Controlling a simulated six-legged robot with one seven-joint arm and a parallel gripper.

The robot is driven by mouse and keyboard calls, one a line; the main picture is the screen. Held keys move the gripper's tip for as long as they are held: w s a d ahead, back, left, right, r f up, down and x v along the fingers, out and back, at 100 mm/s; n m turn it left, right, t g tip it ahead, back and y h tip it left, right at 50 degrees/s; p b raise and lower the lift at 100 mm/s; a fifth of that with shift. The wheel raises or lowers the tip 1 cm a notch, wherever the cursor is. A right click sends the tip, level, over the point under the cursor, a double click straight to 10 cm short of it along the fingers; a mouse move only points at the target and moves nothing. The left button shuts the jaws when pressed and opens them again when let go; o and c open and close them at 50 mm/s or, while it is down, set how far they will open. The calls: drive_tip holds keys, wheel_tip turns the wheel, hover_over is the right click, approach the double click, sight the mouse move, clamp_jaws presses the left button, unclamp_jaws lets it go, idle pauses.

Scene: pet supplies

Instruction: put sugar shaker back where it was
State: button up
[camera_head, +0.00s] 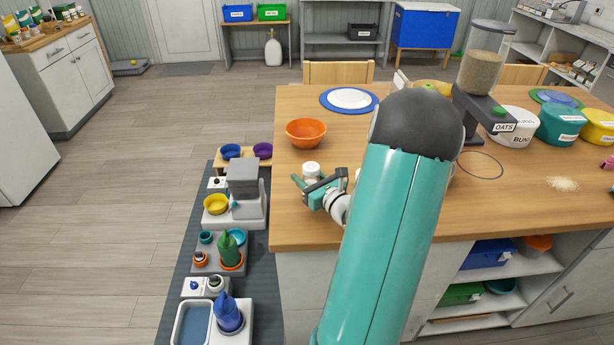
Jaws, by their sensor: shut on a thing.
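The sugar shaker (311,170) appears as a small white cylinder at the left part of the wooden table (300,230). My gripper (318,186) is shut on it from the near side. The shaker looks upright; its lower part is partly hidden by the jaws, and I cannot tell whether its base touches the table. My teal arm covers the middle of the table.
An orange bowl (306,132) stands just behind the shaker. A blue plate with a white one (348,99) lies farther back. An oats dispenser (482,75), a dark ring outline (481,166), labelled tubs (562,125) and a pale spill (562,184) are at right. Pet feeders (218,240) stand left of the table.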

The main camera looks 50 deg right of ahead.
drive_tip(key=o, duration=1.1)
